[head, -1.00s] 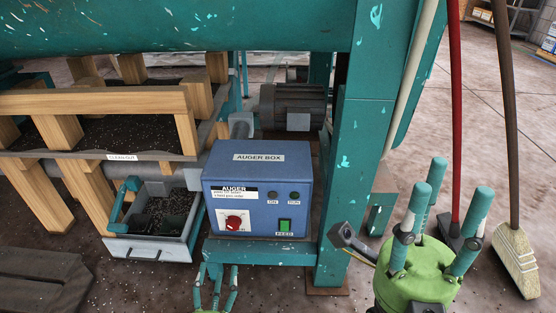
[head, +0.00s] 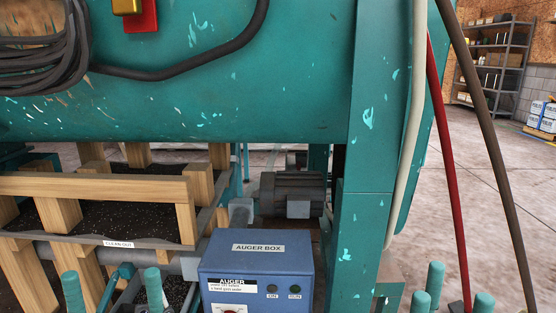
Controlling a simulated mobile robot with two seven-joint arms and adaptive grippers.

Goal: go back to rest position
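Only the fingertips of my grippers show at the bottom edge; their palms are out of frame. My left gripper (head: 113,290) is at the lower left, its teal fingertips wide apart in front of the clean-out drawer, with nothing seen between them. My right gripper (head: 450,291) is at the lower right, its teal fingers spread and empty, right of the machine's teal post (head: 370,220). The blue auger box (head: 258,265) lies between the two grippers, its lower part cut off.
The teal mixer drum (head: 220,110) spans the top, with a coiled black cable (head: 40,60). A wooden frame (head: 100,187) holds soil at the left. A red pole (head: 445,160) and a brown pole (head: 490,150) lean at the right.

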